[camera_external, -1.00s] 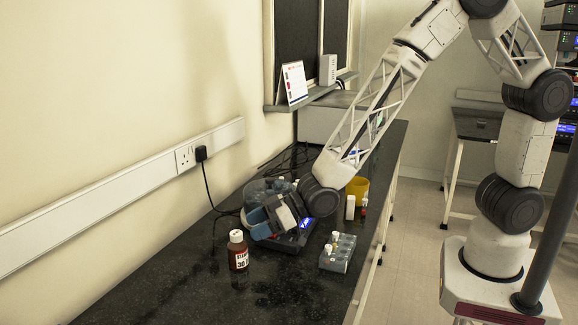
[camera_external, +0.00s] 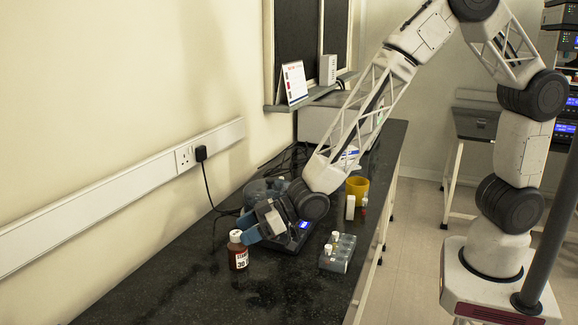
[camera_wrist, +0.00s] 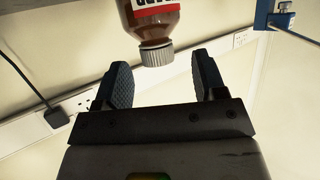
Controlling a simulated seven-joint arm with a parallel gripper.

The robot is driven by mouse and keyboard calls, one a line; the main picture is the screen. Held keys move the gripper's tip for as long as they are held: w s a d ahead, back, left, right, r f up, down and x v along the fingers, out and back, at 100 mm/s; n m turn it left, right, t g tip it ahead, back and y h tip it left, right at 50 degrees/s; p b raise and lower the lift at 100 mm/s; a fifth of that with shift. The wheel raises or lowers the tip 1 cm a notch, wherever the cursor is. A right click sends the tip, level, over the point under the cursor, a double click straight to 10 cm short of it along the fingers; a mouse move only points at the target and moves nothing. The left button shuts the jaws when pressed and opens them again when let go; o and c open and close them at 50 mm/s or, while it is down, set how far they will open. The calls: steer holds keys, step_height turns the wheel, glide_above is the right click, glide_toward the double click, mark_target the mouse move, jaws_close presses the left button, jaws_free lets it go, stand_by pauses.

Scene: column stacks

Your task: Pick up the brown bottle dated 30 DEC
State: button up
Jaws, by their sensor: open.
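The brown bottle (camera_external: 238,257) with a white cap and a white label stands upright on the dark bench. The label shows "30"; the rest of the date is too small to read. In the wrist view the bottle (camera_wrist: 150,22) appears at the top, its ribbed cap just beyond and between the two fingers. My gripper (camera_external: 247,228) is open and empty beside the bottle's cap, to its right. Its two dark fingers also show apart in the wrist view (camera_wrist: 164,82), with the wall behind them.
A device with a blue-lit screen (camera_external: 304,226) stands right behind my gripper. A rack with small white-capped bottles (camera_external: 338,253) stands to the right, and a yellow cup (camera_external: 357,188) further back. A black plug cable (camera_external: 210,190) hangs along the wall. The front bench is clear.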

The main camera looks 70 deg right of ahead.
mark_target(230, 241)
steer(key=shift+x, duration=2.45)
steer(key=shift+d, duration=0.1)
jaws_close()
